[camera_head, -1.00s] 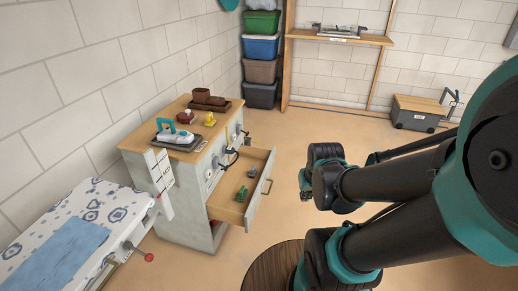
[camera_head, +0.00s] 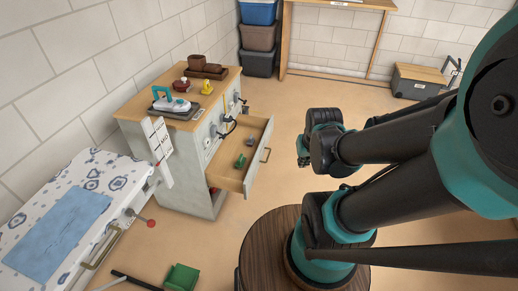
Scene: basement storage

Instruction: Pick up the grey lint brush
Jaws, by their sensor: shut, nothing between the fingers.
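A small grey item (camera_head: 250,140) lies toward the back of the open drawer (camera_head: 232,182) of the cabinet. It may be the grey lint brush, but it is too small to be sure. A green item (camera_head: 239,161) lies in front of it in the same drawer. My gripper (camera_head: 303,153) is in the air to the right of the drawer, clear of it. It is shut and holds nothing. The fingertips are small and dark, partly hidden by the wrist.
The cabinet (camera_head: 180,165) carries an iron (camera_head: 170,102), a red item (camera_head: 181,86), a yellow item (camera_head: 206,87) and brown blocks. An ironing board (camera_head: 110,185) stands at left. A green dustpan (camera_head: 181,277) lies on the floor. Stacked bins (camera_head: 259,38) stand behind.

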